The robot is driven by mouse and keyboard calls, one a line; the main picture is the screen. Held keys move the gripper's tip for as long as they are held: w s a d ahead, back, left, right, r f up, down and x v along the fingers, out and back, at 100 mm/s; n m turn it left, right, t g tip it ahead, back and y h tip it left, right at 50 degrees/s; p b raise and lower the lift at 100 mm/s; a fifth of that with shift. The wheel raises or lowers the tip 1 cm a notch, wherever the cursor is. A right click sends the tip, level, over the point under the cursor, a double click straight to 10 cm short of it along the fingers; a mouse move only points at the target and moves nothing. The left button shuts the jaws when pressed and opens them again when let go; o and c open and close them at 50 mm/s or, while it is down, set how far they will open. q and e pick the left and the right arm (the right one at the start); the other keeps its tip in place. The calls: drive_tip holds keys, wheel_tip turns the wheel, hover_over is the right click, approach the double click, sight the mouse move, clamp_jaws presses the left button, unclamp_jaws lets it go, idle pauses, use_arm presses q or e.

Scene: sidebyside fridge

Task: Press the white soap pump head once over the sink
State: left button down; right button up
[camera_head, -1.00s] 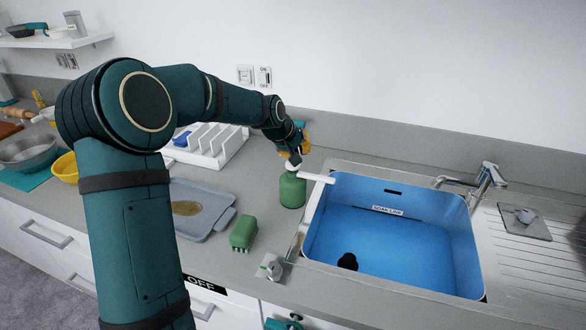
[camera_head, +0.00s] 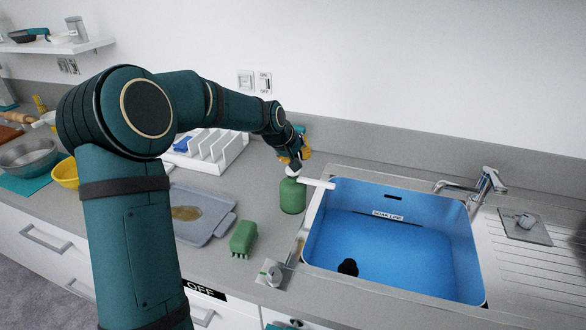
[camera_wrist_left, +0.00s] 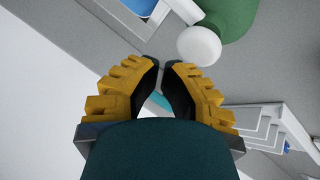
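The green soap bottle (camera_head: 292,196) stands upright on the counter left of the sink (camera_head: 395,245). Its white pump head (camera_head: 318,183) has a spout pointing right, toward the sink's left rim. My left gripper (camera_head: 294,166) is just above the pump head in the head view and partly hides its top. In the left wrist view the gripper (camera_wrist_left: 160,68) has its yellow-backed fingers together at the tips, with nothing held. The round white pump top (camera_wrist_left: 199,46) shows just beyond the fingertips; I cannot tell whether they touch. My right gripper does not show clearly.
A green brush (camera_head: 243,238) and a grey tray (camera_head: 204,217) lie left of the bottle. A white rack (camera_head: 215,150) stands behind. The faucet (camera_head: 480,183) is at the sink's back right. A small lever fitting (camera_head: 272,273) sits at the sink's front left.

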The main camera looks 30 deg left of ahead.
use_arm(q)
drive_tip(key=shift+f, duration=0.1)
idle(0.3)
drive_tip(key=shift+f+b, duration=0.35)
drive_tip(key=shift+f+b, duration=0.55)
drive_tip(key=shift+f, duration=0.25)
idle(0.9)
drive_tip(key=shift+r+p, duration=0.85)
drive_tip(key=shift+r, duration=0.4)
drive_tip(key=shift+r+p, duration=1.75)
drive_tip(key=shift+r, duration=0.8)
